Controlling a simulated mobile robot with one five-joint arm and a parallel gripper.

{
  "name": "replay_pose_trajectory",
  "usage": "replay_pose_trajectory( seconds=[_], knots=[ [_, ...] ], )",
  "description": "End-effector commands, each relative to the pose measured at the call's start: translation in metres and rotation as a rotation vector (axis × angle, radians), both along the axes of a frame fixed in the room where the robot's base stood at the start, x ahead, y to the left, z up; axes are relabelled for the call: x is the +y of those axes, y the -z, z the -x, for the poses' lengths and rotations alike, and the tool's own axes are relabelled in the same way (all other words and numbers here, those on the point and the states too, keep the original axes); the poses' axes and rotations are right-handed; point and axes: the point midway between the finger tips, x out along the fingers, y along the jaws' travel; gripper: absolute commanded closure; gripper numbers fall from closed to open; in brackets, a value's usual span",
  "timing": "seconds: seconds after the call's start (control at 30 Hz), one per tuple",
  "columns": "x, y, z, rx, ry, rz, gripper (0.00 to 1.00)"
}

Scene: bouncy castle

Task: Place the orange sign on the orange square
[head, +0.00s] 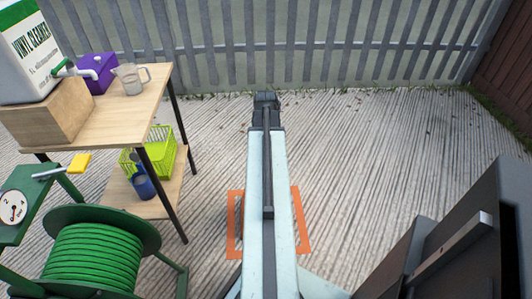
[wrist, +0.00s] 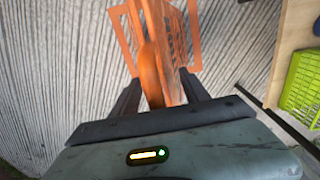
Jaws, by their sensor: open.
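The orange sign (wrist: 170,48) shows in the wrist view between the two dark fingers of my gripper (wrist: 160,84). The fingers are apart, one on each side of the sign's near end; I cannot tell whether either touches it. Dark lettering shows on its right face. The orange square (wrist: 121,38) is an outline on the floor around the sign in this view, and part of it is hidden by the sign. In the head view the square (head: 302,222) shows on both sides of my arm, which hides its middle. The sign and gripper are not clearly seen there.
A wooden table (head: 118,118) stands at the left with a vinyl cleaner container (head: 28,55), a purple box (head: 97,72) and a jug (head: 130,78). A green basket (head: 150,150) is on its lower shelf. A green hose reel (head: 92,255) stands in front.

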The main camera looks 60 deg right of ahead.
Motion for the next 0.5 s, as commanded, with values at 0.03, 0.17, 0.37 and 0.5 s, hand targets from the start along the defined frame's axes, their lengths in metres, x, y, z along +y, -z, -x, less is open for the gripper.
replay_pose_trajectory(
  seconds=[0.03, 0.17, 0.37, 0.5],
  knots=[
    [0.000, -0.007, 0.000, 0.000, 0.000, 0.000, 0.47],
    [0.000, -0.026, 0.000, 0.000, 0.000, 0.000, 0.47],
    [0.000, -0.070, 0.000, 0.000, -0.001, 0.000, 0.47],
    [0.000, -0.101, 0.000, 0.000, -0.001, 0.000, 0.47]
  ],
)
